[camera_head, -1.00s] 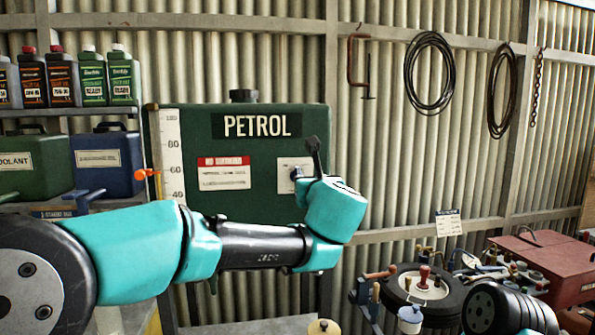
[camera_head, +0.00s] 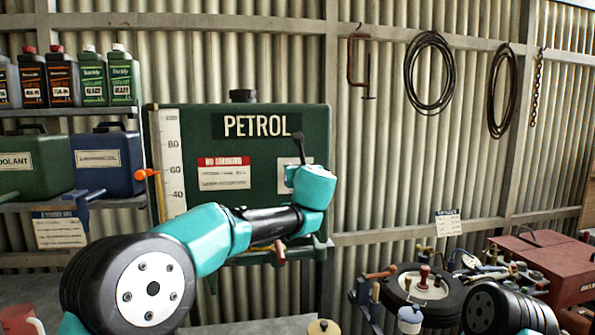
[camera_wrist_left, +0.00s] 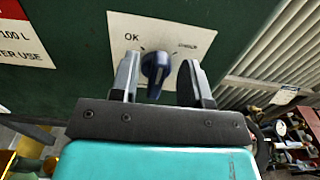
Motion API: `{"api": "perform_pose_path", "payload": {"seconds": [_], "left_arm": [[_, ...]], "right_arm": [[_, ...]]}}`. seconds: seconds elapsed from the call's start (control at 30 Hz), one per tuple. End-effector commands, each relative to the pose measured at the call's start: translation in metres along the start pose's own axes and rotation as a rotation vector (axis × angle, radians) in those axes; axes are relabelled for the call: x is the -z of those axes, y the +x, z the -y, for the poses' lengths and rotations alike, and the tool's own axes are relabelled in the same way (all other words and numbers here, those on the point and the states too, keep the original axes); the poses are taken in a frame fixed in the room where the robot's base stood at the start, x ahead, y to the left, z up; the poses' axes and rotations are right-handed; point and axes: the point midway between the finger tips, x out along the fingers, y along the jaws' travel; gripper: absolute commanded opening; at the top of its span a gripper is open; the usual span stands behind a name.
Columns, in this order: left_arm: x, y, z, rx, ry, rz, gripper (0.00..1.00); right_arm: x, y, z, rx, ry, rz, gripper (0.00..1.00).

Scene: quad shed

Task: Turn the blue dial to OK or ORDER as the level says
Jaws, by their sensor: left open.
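The blue dial (camera_wrist_left: 157,68) sits on a white plate (camera_wrist_left: 122,27) on the green PETROL tank (camera_head: 240,200). The plate reads OK at left and a blurred word, likely ORDER, at right. The dial's ridge stands roughly upright between them; its exact pointing is unclear. My left gripper (camera_wrist_left: 160,82) is open, one finger on each side of the dial; contact is unclear. In the head view my left wrist hides the dial. A white level scale (camera_head: 172,165) runs down the tank's left side, with an orange pointer-like piece (camera_head: 147,173) beside it, slightly below the 60 mark. My right gripper is out of view.
Shelves at left hold bottles (camera_head: 92,77), a green can (camera_head: 30,165) and a blue can (camera_head: 105,160). A tyre with tools (camera_head: 425,290) and a red toolbox (camera_head: 545,262) stand at lower right. Corrugated wall is behind.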

Motion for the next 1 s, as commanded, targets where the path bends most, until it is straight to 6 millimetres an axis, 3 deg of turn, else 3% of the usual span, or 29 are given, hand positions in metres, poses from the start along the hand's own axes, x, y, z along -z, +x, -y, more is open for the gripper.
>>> {"api": "perform_pose_path", "payload": {"seconds": [0.2, 0.57, 0.87, 1.0], "left_arm": [[0.000, 0.018, 0.000, 0.000, -0.001, 0.000, 0.43], [0.000, 0.021, 0.000, 0.000, -0.001, 0.000, 0.43], [0.000, 0.021, 0.000, 0.000, -0.001, 0.000, 0.14], [0.000, 0.021, 0.000, 0.000, -0.003, 0.000, 0.13]], "right_arm": [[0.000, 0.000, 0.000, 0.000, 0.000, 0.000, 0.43], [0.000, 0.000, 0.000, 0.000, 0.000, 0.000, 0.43], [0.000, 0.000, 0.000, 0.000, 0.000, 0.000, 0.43], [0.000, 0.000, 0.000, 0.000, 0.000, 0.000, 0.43]]}}
